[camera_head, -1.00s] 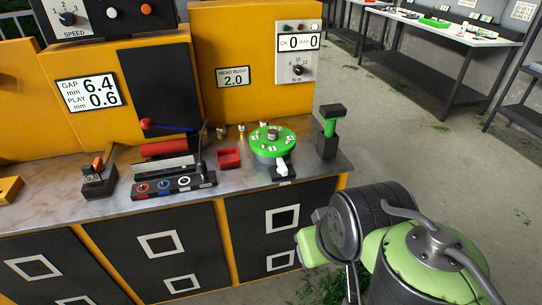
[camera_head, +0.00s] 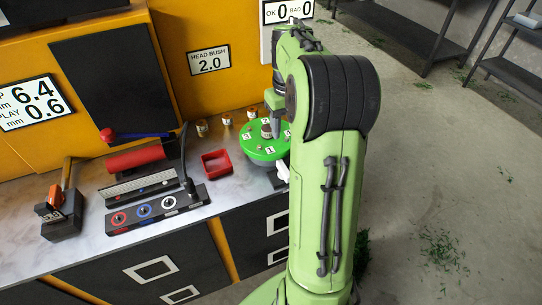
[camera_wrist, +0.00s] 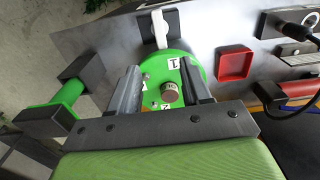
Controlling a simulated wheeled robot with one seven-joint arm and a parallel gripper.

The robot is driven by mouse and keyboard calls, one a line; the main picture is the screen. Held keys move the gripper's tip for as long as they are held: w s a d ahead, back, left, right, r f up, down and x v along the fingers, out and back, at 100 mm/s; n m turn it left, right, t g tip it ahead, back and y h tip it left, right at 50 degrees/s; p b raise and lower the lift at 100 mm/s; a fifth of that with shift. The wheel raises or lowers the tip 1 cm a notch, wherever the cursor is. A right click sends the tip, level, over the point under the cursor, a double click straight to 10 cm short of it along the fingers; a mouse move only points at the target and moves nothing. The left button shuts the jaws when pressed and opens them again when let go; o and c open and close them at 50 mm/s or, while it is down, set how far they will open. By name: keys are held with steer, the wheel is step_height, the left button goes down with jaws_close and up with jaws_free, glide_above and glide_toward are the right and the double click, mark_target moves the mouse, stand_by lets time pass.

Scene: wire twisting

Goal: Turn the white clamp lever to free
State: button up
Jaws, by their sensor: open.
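The white clamp lever (camera_wrist: 160,28) shows at the top of the wrist view, at the edge of the green round plate (camera_wrist: 152,72). In the head view the lever (camera_head: 283,171) is a small white piece at the plate's front right edge, partly hidden by my arm. My gripper (camera_wrist: 160,72) is open and empty, its two fingers over the green plate. The lever lies beyond the fingertips, apart from them. A small metal cylinder (camera_wrist: 171,93) stands on the plate between the fingers. In the head view my gripper (camera_head: 274,100) is above the plate, mostly hidden.
A red square tray (camera_head: 216,163) sits left of the plate, with a black panel of coloured rings (camera_head: 157,208) farther left. Small cylinders (camera_head: 201,127) stand behind.

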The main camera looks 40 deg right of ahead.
mark_target(284, 168)
step_height(284, 168, down, 15)
steer(key=b, duration=0.5)
steer(key=shift+s, duration=0.15)
steer(key=shift+c, duration=0.3)
jaws_close()
